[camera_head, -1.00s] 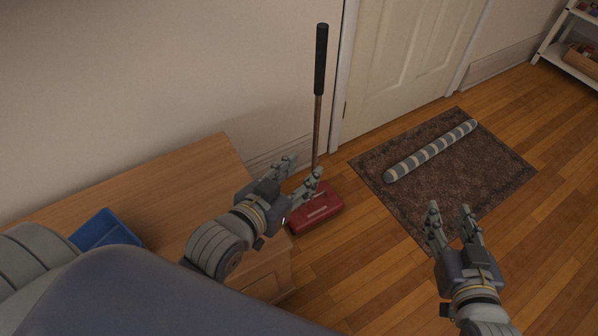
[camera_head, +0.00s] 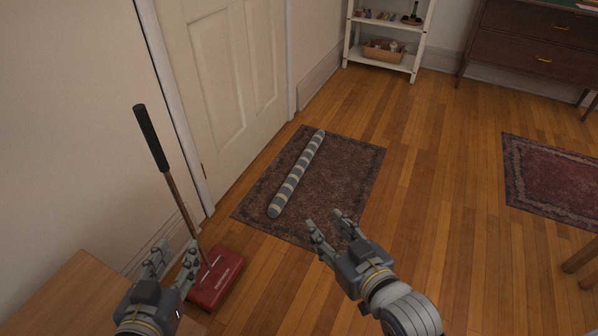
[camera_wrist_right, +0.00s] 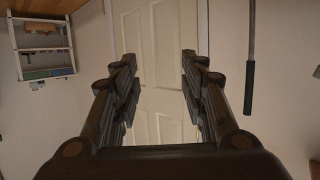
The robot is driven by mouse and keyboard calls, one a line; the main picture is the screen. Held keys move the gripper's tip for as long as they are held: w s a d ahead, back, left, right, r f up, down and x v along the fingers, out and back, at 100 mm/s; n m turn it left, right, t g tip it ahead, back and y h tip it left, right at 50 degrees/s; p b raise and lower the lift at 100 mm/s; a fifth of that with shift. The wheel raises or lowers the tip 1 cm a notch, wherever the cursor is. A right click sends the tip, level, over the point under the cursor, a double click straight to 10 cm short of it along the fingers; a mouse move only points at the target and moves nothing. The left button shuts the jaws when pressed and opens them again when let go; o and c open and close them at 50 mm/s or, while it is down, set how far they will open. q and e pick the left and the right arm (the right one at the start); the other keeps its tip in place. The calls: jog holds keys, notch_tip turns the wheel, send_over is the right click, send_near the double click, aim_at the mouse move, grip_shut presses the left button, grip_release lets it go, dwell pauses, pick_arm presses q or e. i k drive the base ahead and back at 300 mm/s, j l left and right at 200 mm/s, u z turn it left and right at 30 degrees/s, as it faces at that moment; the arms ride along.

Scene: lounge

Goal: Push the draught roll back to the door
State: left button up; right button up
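The draught roll (camera_head: 297,175) is a long grey and cream striped tube. It lies on the dark brown doormat (camera_head: 338,190), apart from the white panelled door (camera_head: 228,75), with a strip of mat and floor between. My right gripper (camera_head: 328,226) is open and empty, above the mat's near edge, short of the roll. In the right wrist view its two fingers (camera_wrist_right: 161,75) stand wide apart with the door (camera_wrist_right: 152,50) between them. My left gripper (camera_head: 172,258) is open and empty at lower left, beside the carpet sweeper.
A red carpet sweeper (camera_head: 215,280) with its upright handle (camera_head: 150,137) stands by the wall, left of the mat. A wooden cabinet (camera_head: 62,305) is at lower left. A white shelf (camera_head: 384,58) stands at the back. Bare floor (camera_head: 440,170) lies right of the mat; a red rug (camera_head: 555,180) is farther right.

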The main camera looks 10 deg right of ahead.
aim_at(275, 207)
jog(key=i+l+u, duration=0.15)
jog(key=i+l, duration=0.2)
jog(key=i+l+u, duration=0.2)
jog(key=i+l, duration=0.15)
jog(key=l, duration=0.15)
jog(key=i+l+u, duration=0.15)
jog(key=i+l, duration=0.2)
jog(key=l, duration=0.15)
